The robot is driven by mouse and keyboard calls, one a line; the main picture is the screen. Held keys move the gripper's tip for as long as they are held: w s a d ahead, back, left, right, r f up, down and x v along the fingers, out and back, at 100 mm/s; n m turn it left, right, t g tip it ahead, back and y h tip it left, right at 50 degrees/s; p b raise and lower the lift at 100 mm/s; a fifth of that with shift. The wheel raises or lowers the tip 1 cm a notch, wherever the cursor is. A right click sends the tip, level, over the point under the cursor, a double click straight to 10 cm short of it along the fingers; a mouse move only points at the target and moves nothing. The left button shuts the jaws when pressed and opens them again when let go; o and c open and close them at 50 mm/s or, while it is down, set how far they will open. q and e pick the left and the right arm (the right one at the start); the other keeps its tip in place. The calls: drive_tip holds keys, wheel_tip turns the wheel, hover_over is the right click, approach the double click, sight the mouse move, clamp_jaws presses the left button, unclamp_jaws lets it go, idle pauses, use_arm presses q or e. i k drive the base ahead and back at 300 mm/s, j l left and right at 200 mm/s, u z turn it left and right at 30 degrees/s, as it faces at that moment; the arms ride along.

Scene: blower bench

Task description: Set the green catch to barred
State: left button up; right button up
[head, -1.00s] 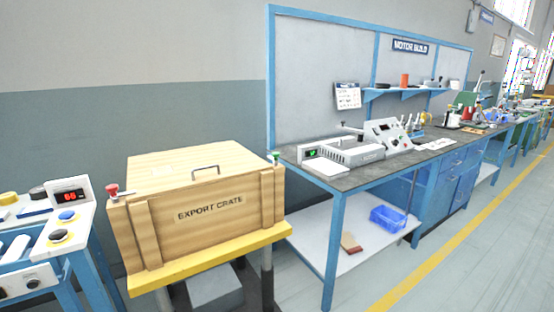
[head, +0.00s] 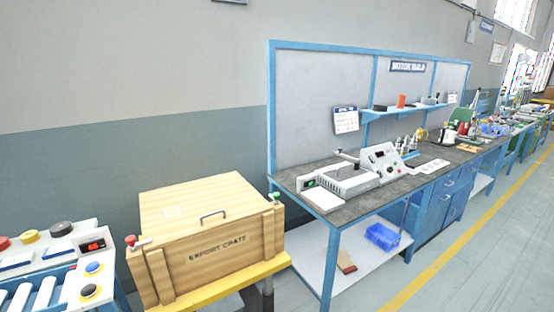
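The green catch (head: 275,197) sits at the right end of the wooden export crate (head: 215,256), near the top front corner. It is small, and I cannot tell which position it is set to. A red catch (head: 131,240) sits at the crate's left front corner. The crate's lid (head: 190,205) looks closed and has a dark handle (head: 213,216) at its front. Neither of my grippers is in view.
The crate rests on a yellow-edged stand (head: 225,284). A roller unit with a button panel (head: 90,270) stands close on the left. A blue workbench (head: 330,205) with instruments stands to the right. Open floor (head: 480,255) lies at the right.

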sight(275, 196)
drive_tip(key=i+l+u, duration=0.15)
drive_tip(key=i+l, duration=0.15)
drive_tip(key=i, duration=0.3)
drive_tip(key=i+l+u, duration=0.15)
drive_tip(key=i+l, duration=0.2)
drive_tip(key=i, duration=0.2)
drive_tip(key=i+l+u, duration=0.15)
drive_tip(key=i+l, duration=0.25)
drive_tip(key=i, duration=0.15)
